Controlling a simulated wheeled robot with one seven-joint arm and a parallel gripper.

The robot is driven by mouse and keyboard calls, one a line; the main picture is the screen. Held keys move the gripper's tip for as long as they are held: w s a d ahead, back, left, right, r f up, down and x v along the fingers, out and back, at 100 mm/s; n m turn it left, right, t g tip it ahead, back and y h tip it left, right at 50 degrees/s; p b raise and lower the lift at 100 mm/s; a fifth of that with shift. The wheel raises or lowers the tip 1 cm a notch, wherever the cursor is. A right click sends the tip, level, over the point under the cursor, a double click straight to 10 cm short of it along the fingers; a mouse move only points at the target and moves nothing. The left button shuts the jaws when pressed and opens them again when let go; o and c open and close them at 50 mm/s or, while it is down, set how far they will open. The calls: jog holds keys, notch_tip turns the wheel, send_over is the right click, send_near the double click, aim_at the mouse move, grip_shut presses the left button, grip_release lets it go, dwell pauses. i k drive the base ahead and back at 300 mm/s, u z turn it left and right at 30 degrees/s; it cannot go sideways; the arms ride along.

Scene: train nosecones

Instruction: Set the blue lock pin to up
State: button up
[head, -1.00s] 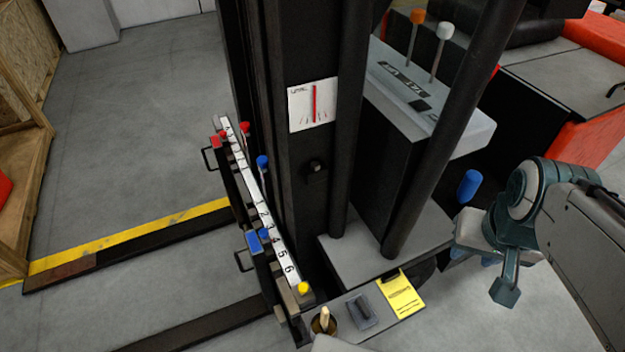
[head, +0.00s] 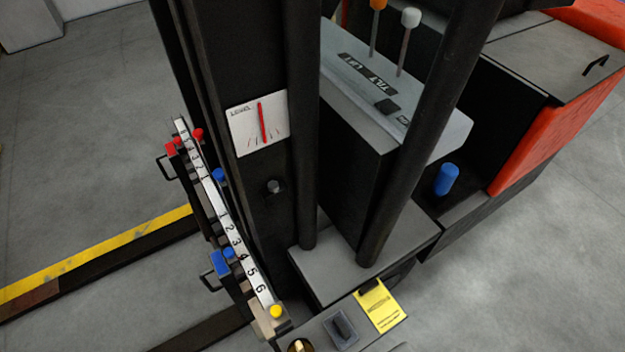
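Several blue parts show in the head view, and I cannot tell for sure which is the lock pin. One small blue knob (head: 218,175) stands at the upper part of the numbered white rail (head: 243,249). A second small blue knob (head: 229,253) sits lower, beside the number 3 and next to a blue block (head: 220,263). Whether either knob is raised or lowered is too small to tell. A larger blue cylinder (head: 446,179) stands at the right on the black truck body. My gripper is not in view.
A red knob (head: 198,134) and red block (head: 173,145) are at the rail's far end, a yellow knob (head: 276,312) at its near end. The black mast posts (head: 302,120) rise beside it.

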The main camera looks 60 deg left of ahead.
aim_at(229, 252)
jog(key=z, duration=0.05)
jog(key=k, duration=1)
jog(key=u, duration=2.05)
jog(key=i, duration=0.5)
jog(key=z, duration=0.1)
